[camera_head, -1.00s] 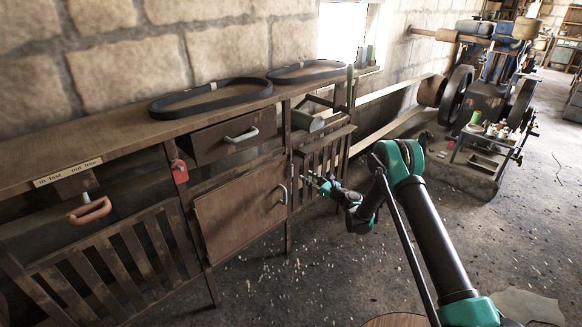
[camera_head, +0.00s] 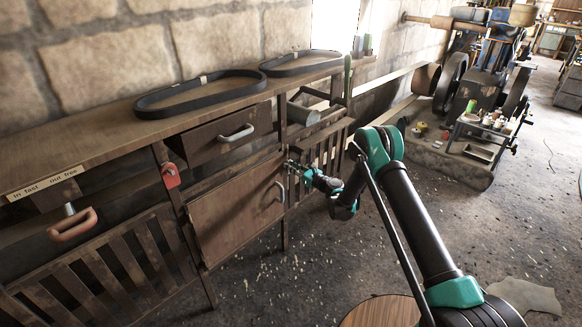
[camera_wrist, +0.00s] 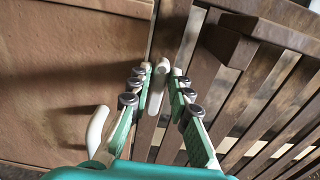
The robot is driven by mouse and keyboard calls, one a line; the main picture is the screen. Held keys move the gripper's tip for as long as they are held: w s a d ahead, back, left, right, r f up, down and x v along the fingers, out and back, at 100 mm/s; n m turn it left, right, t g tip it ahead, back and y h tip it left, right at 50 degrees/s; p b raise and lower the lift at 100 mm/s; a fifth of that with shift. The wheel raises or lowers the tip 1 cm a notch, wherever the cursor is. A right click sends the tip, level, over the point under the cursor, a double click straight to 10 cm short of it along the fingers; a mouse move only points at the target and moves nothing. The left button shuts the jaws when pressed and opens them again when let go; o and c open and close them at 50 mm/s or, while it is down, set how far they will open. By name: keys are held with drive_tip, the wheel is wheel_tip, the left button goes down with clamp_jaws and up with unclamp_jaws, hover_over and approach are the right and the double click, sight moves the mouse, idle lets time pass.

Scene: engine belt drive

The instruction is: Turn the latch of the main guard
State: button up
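The pale grey latch (camera_wrist: 158,88) is a small rounded lever. It stands upright in the wrist view at the post between the plain wooden door and the slatted guard (camera_wrist: 262,85). My gripper (camera_wrist: 160,72) is open, with one finger on each side of the latch. I cannot tell whether either finger touches it. In the head view my gripper (camera_head: 290,168) is at the left edge of the slatted guard (camera_head: 327,158), and the latch is too small to make out there.
The plain door (camera_head: 235,215) has a pale handle (camera_head: 280,190), which also shows close to my left finger in the wrist view (camera_wrist: 97,130). A drawer (camera_head: 222,135) is above it. Belts (camera_head: 205,92) lie on the bench top.

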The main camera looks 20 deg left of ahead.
clamp_jaws()
drive_tip(key=shift+n, duration=0.3)
drive_tip(key=shift+s+a+f+n, duration=0.1)
drive_tip(key=shift+s+f+n, duration=0.25)
drive_tip(key=shift+n, duration=2.45)
drive_tip(key=shift+s+a+f+n, duration=0.1)
drive_tip(key=shift+s+f+n, duration=0.2)
drive_tip(key=shift+n, duration=2.5)
drive_tip(key=shift+s+a+f+n, duration=0.1)
drive_tip(key=shift+s+f+n, duration=0.25)
drive_tip(key=shift+n, duration=2.45)
drive_tip(key=o, duration=0.5)
unclamp_jaws()
